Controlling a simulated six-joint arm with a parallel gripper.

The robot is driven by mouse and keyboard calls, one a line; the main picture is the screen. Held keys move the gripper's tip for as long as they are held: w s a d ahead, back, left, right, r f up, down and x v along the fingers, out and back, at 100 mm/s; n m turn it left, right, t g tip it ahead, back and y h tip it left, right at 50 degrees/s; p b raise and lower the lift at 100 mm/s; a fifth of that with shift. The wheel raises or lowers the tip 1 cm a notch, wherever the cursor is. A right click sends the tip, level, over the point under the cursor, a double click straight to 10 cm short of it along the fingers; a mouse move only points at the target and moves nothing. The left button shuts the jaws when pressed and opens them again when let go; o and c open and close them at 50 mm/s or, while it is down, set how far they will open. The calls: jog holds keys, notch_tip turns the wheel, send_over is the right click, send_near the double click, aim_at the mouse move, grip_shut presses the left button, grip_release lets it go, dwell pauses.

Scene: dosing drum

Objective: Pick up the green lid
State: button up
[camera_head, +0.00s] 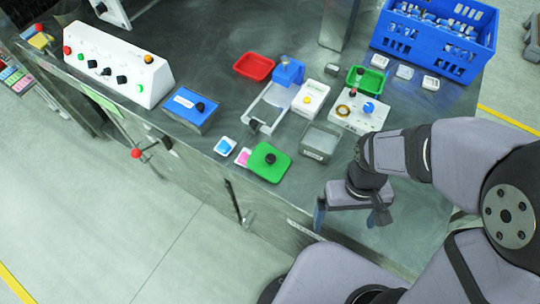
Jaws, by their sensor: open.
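The green lid (262,171) lies flat near the front edge of the metal table, with a black knob (270,158) standing up at its middle. Its top is unobstructed in this view. My gripper (348,220) is open and empty, to the right of the lid and lower in the picture. It is clearly apart from the lid, with its fingers pointing down. A clear open-topped container (320,155) stands just right of the lid, between it and my gripper.
A white box with a blue knob (345,122) stands behind my gripper. A blue-and-white device (268,107), a red tray (254,66) and a small green tray (357,86) are farther back. A blue box (183,104) and small cards (226,146) are left of the lid. A blue crate (405,43) is back right.

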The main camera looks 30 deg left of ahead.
aim_at(267, 157)
jog(key=a+n, duration=0.2)
jog(key=a, duration=0.4)
jog(key=w+a+n+p, duration=0.1)
jog(key=a+n, duration=0.1)
jog(key=a, duration=0.4)
jog(key=a+n+t+p, duration=0.1)
jog(key=a, duration=0.5)
jog(key=shift+w+a+f+n, duration=0.2)
jog(key=shift+a+f+n, duration=0.1)
jog(key=shift+n, duration=0.1)
jog(key=w+a+r+n, duration=0.1)
jog(key=a, duration=0.1)
jog(key=w+a+r+y, duration=0.1)
jog(key=w+a+r, duration=0.1)
jog(key=a, duration=0.1)
jog(key=w+a+r+n+t, duration=0.1)
jog(key=w+a, duration=0.1)
jog(key=shift+w+a+r+n, duration=0.15)
jog(key=shift+a+n, duration=0.15)
jog(key=shift+a, duration=0.05)
jog(key=shift+a+r+n, duration=0.15)
jog(key=shift+r+n, duration=0.15)
jog(key=shift+n, duration=0.2)
jog(key=shift+d+n, duration=0.3)
jog(key=shift+n, duration=0.6)
jog(key=shift+f, duration=0.15)
